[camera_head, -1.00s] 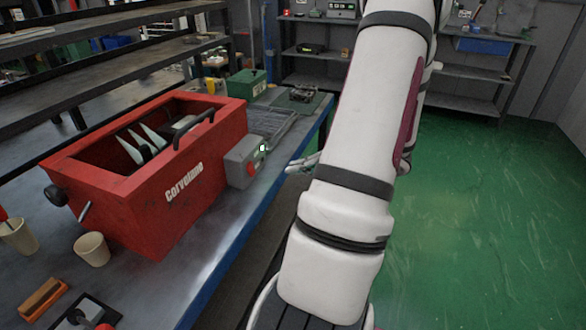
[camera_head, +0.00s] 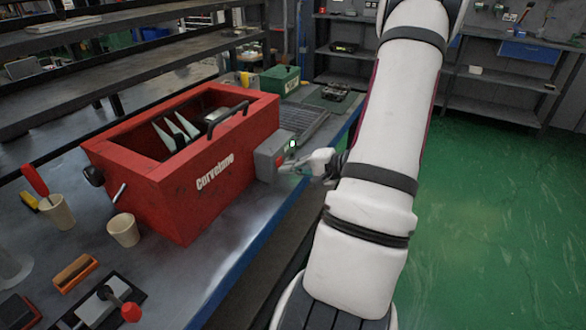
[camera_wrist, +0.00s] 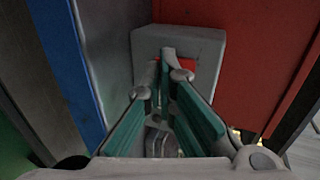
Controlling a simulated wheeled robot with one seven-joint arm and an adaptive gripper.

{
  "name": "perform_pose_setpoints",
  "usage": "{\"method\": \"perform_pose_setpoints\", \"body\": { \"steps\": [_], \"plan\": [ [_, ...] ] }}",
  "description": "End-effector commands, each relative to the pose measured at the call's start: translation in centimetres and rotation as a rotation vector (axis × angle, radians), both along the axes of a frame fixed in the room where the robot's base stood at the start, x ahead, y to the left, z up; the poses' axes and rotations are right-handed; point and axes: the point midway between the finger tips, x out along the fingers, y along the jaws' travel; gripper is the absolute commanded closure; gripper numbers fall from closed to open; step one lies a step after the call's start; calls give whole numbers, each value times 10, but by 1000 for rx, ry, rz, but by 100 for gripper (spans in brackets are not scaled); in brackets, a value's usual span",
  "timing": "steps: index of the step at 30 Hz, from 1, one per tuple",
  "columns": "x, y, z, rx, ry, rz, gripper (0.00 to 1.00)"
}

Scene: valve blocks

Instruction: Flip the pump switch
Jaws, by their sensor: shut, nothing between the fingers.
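The pump switch is a grey box (camera_head: 267,158) on the right end of the red Corvelano machine (camera_head: 190,175). In the wrist view the shut fingertips (camera_wrist: 174,74) lie over the red switch (camera_wrist: 187,64) on the grey box (camera_wrist: 206,41). They hide most of the red part, and I cannot tell whether they touch it.
The machine stands on a grey workbench with a blue front edge (camera_head: 232,288). Two beige cups (camera_head: 124,231), an orange-brown brush (camera_head: 75,272) and a red-knobbed tool (camera_head: 131,312) lie at the left. A green box (camera_head: 280,80) stands behind. The green floor at right is clear.

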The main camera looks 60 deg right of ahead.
Motion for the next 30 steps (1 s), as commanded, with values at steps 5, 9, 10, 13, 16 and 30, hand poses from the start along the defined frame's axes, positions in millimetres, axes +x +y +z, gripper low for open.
{"method": "perform_pose_setpoints", "body": {
  "steps": [5,9,10,13,16,30],
  "plan": [
    [0,0,-1,0,-3,0,100],
    [3,0,-5,3,-31,-1,100],
    [4,0,-7,4,-39,-1,100],
    [7,0,-9,6,-74,-1,100],
    [6,1,-5,8,-81,1,100],
    [6,0,7,5,-81,0,100]
  ]
}}
